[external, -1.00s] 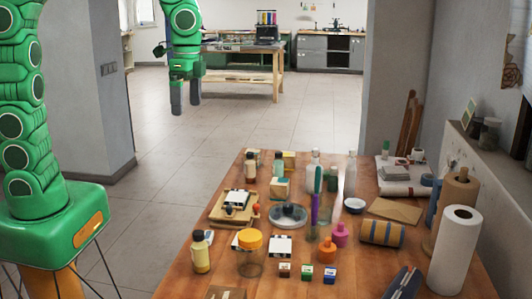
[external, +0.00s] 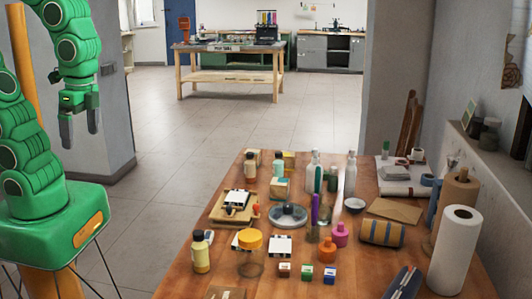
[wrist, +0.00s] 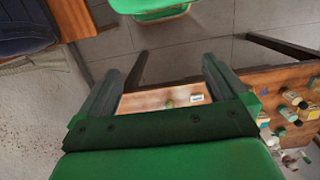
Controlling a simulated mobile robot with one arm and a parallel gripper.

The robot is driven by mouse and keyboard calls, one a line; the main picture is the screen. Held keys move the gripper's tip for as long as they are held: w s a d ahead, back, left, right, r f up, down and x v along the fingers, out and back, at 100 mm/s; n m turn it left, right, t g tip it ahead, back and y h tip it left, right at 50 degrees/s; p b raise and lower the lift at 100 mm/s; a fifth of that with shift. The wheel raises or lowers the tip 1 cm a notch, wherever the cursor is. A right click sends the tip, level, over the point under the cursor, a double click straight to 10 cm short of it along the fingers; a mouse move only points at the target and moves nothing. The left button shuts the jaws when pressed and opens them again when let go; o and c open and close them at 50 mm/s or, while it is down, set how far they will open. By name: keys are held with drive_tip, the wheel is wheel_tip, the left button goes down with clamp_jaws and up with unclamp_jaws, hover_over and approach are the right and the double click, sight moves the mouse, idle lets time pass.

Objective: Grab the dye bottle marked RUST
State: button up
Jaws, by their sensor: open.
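My gripper (external: 80,128) is open and empty, fingers pointing down, in the air left of the wooden table and well apart from it. The wrist view shows its two spread fingers (wrist: 163,72) with nothing between them. Several bottles stand on the table. A yellowish dark-capped bottle (external: 201,256) is at the near left. Two more dark-capped bottles, one at the back left (external: 250,170) and one beside it (external: 278,168), stand farther back. No label is readable, so I cannot tell which bottle is marked RUST.
The crowded wooden table (external: 180,281) holds a yellow-lidded jar (external: 250,242), pink bottle (external: 340,236), small colored blocks (external: 307,272), clear bottles (external: 314,172) and a paper roll (external: 455,250). A wall stands right of it. Open floor (external: 190,155) lies to its left.

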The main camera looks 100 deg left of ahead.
drive_tip(key=shift+s+d+f, duration=0.15)
drive_tip(key=shift+s+f, duration=0.05)
drive_tip(key=shift+s, duration=0.3)
drive_tip(key=shift+s+d+f, duration=0.15)
drive_tip(key=shift+s+f, duration=0.05)
drive_tip(key=shift+s, duration=0.3)
drive_tip(key=c, duration=0.5)
